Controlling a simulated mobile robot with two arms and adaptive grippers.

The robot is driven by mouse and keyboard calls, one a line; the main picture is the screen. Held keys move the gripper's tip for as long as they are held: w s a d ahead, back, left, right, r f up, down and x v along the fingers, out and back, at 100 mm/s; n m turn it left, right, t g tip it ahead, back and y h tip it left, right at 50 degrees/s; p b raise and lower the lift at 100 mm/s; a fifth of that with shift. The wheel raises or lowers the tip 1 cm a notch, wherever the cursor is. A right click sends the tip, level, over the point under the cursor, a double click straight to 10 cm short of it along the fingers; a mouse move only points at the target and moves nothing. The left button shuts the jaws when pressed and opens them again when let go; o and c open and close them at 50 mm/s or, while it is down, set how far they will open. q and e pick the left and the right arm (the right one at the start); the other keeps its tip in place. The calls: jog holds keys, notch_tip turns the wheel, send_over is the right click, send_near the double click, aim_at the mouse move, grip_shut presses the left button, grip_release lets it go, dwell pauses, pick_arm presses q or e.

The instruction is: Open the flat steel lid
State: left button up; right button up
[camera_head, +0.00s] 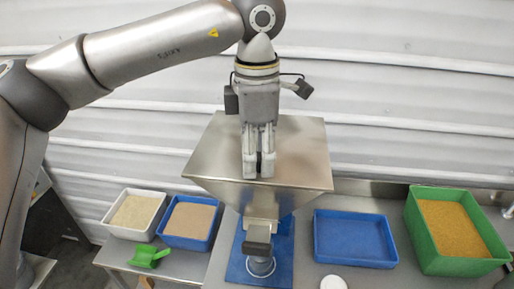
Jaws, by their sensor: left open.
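The flat steel lid (302,150) lies across the top of the steel hopper (300,195) in the middle of the view, and looks shut. My left gripper (258,174) comes down from above and points downward, with its fingers in front of the lid near the lid's front edge. The gripper is open by a narrow gap and holds nothing that I can see. I cannot tell whether its fingertips touch the lid. The part of the lid behind the fingers is hidden. My right gripper is out of view.
A dark block (257,248) sits at the hopper's outlet above a blue base (280,268). A white bin (115,226), a blue bin (203,243) and a green scoop (148,256) are left. An empty-looking blue tray (320,257) and a green bin (421,240) are right.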

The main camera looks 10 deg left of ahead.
pick_arm(q)
jog(key=shift+w+f, duration=0.1)
jog(key=shift+c, duration=0.6)
jog(key=c, duration=0.5)
grip_shut()
jog(key=shift+w+r+g, duration=0.2)
jog(key=shift+r+g, duration=0.15)
jog(key=shift+r, duration=0.3)
jog(key=shift+w+r+g, duration=0.2)
jog(key=shift+r+g, duration=0.2)
jog(key=shift+r, duration=0.3)
jog(key=shift+w+r+g, duration=0.2)
jog(key=shift+r+g, duration=0.15)
jog(key=shift+r, duration=0.3)
jog(key=shift+w+d+r+g, duration=0.1)
jog(key=shift+w+r+g, duration=0.25)
jog(key=shift+r+g, duration=0.35)
jog(key=shift+w+r+g, duration=0.15)
jog(key=shift+w+r, duration=0.1)
jog(key=shift+r, duration=0.25)
jog(key=shift+w+r+g, duration=0.15)
jog(key=shift+w+r, duration=0.1)
jog(key=shift+r, duration=0.25)
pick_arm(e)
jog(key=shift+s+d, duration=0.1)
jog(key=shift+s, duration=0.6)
